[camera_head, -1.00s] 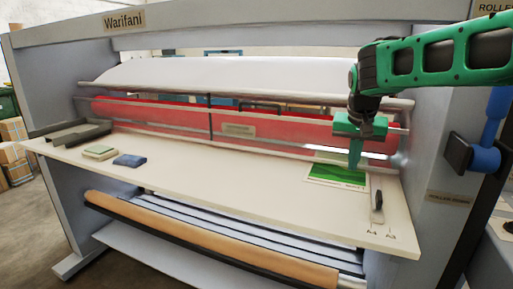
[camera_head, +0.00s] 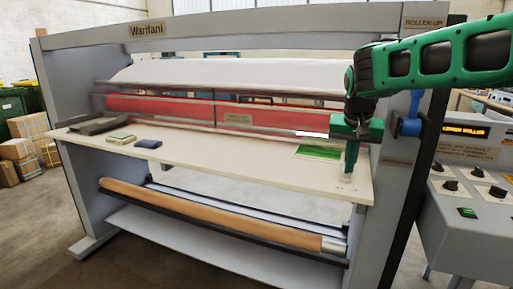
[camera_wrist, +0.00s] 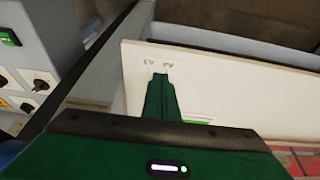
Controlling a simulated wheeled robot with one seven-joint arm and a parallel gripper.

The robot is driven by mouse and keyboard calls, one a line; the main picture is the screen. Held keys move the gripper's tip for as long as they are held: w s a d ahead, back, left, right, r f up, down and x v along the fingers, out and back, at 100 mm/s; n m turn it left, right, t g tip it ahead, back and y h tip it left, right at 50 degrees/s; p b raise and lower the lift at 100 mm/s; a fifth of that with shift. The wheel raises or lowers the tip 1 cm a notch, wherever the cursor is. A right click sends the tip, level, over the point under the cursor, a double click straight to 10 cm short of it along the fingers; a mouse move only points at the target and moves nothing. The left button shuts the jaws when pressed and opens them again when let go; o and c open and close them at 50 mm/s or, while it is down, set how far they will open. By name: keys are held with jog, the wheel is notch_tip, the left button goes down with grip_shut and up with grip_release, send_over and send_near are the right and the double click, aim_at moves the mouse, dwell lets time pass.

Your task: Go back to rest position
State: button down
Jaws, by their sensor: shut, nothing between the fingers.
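My gripper (camera_head: 350,172) is green and hangs pointing down over the right end of the pale feed table (camera_head: 240,167) of the laminator. Its fingers are shut with nothing between them. In the wrist view the closed fingertips (camera_wrist: 160,78) lie over the table board (camera_wrist: 230,80), just by the printed size marks. I cannot tell whether they touch the board. A green printed sheet (camera_head: 318,153) lies flat on the table, left of the gripper and partly beside the rollers.
A grey control panel (camera_head: 470,170) with knobs stands right of the laminator. A blue lever (camera_head: 409,126) is on the right side post, close to my arm. Cardboard boxes (camera_head: 25,150) stand far left.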

jog(key=s+d+f+m+g, duration=0.1)
jog(key=s+d+f, duration=0.3)
jog(key=s, duration=0.5)
jog(key=s+d+f+g, duration=0.1)
jog(key=s+d+f, duration=0.1)
jog(key=s+d, duration=0.55)
jog(key=s+d+f+m+g, duration=0.1)
jog(key=s+d+f, duration=0.2)
jog(key=s, duration=0.8)
jog(key=s+f+y, duration=0.1)
jog(key=s+f, duration=0.3)
jog(key=s, duration=0.6)
jog(key=shift+s+a+f+g+y, duration=0.2)
jog(key=shift+a+g+y, duration=0.1)
jog(key=shift+g, duration=0.1)
jog(key=shift+w+f, duration=0.25)
jog(key=shift+w, duration=0.4)
